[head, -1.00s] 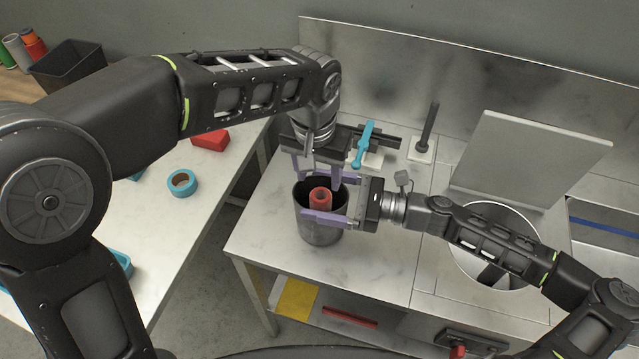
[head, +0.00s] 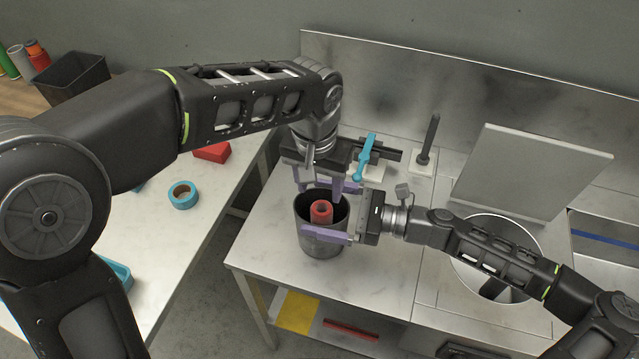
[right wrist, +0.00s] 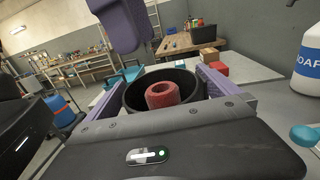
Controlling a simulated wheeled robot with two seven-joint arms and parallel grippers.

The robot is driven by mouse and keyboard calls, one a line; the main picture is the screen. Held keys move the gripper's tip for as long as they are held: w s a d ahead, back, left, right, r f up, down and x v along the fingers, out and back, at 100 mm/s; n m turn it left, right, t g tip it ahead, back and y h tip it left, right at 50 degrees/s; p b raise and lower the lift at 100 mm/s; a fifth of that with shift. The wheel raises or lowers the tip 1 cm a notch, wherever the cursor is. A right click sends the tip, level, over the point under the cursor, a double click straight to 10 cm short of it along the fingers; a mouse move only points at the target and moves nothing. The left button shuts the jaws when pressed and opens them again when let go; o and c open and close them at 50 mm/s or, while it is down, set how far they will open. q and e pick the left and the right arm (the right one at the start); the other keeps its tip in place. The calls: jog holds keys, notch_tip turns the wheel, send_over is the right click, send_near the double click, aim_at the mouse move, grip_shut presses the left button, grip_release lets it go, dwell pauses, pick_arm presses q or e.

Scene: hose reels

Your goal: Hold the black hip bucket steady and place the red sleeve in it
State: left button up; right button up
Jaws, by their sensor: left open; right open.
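The black hip bucket (head: 321,246) stands upright near the left end of the grey bench. The red sleeve (head: 321,213) stands inside it, its hollow top showing within the rim. My left gripper (head: 320,188) hangs over the back of the bucket, open and empty. My right gripper (head: 336,211) reaches in from the right, open, its purple fingers on either side of the bucket. In the right wrist view, the sleeve (right wrist: 162,95) sits in the bucket (right wrist: 186,83) between those fingers; whether they touch its wall is unclear.
A blue-handled tool (head: 366,156) and a dark upright post (head: 429,138) stand behind the bucket. A round basin and leaning panel (head: 533,170) lie to the right. The left table (head: 210,205) holds blue tape (head: 183,195) and a red block (head: 212,151).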

jog(key=v, duration=1.2)
dwell(0.4)
